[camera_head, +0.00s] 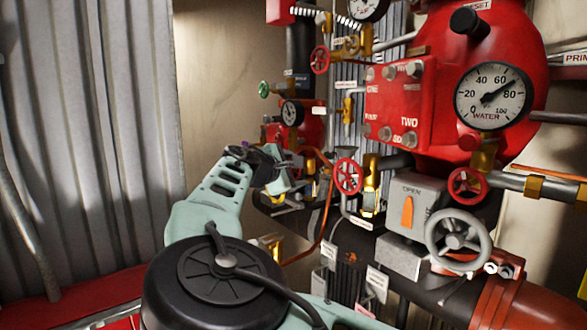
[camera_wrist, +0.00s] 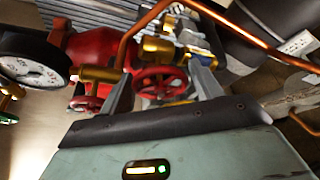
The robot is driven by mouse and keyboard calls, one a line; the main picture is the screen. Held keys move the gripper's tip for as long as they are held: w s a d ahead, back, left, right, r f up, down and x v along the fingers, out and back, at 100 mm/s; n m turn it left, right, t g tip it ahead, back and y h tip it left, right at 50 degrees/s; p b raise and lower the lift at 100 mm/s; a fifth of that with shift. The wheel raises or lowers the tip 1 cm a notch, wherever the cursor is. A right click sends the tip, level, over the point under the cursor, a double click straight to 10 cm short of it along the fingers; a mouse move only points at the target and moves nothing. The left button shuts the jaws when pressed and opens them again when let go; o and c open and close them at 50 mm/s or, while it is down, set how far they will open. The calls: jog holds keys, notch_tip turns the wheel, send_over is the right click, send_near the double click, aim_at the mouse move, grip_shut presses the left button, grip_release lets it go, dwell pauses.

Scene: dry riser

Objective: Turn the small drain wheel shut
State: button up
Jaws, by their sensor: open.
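In the wrist view a small red handwheel (camera_wrist: 160,84) on a brass valve shows between the two fingers of my gripper (camera_wrist: 163,88). The fingers are apart, one on each side of the wheel in the picture, and nothing is held. I cannot tell whether they touch it or how far off it is. In the head view my gripper (camera_head: 280,168) is in front of the pipework, below a small gauge (camera_head: 292,112). It hides what lies behind it, so I cannot surely match the wheel there. No label reading "drain" is legible.
Other wheels in the head view are a red one (camera_head: 348,176) right of my gripper, an upper red one (camera_head: 320,60), a green one (camera_head: 264,89) and a large grey one (camera_head: 456,240). A copper tube (camera_wrist: 133,38) crosses near the fingers. Corrugated wall stands left.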

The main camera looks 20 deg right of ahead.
jog(key=c, duration=0.7)
jog(key=shift+f+b, duration=0.15)
jog(key=shift+b, duration=0.5)
jog(key=shift+f+m+b, duration=0.15)
jog(key=shift+m+b, duration=0.15)
jog(key=shift+b, duration=0.25)
jog(key=b, duration=0.2)
jog(key=m+t+b, duration=0.1)
jog(key=b, duration=0.2)
jog(key=shift+f, duration=0.25)
jog(key=m+b, duration=0.2)
jog(key=b, duration=0.3)
jog(key=m+t+h+b, duration=0.1)
jog(key=m+b, duration=0.2)
jog(key=b, duration=0.3)
jog(key=shift+f+t, duration=0.1)
jog(key=shift+t, duration=0.2)
jog(key=m+b, duration=0.1)
jog(key=m+h+b, duration=0.1)
jog(key=b, duration=0.1)
jog(key=m+b, duration=0.1)
jog(key=b, duration=0.1)
jog(key=shift+d+r+m+t+h, duration=0.1)
jog(key=shift+r+m+t+h, duration=0.2)
jog(key=shift+m+h, duration=0.1)
jog(key=shift+m+b, duration=0.5)
jog(key=shift+b, duration=0.25)
jog(key=shift+r+h, duration=0.15)
jog(key=shift+h, duration=0.15)
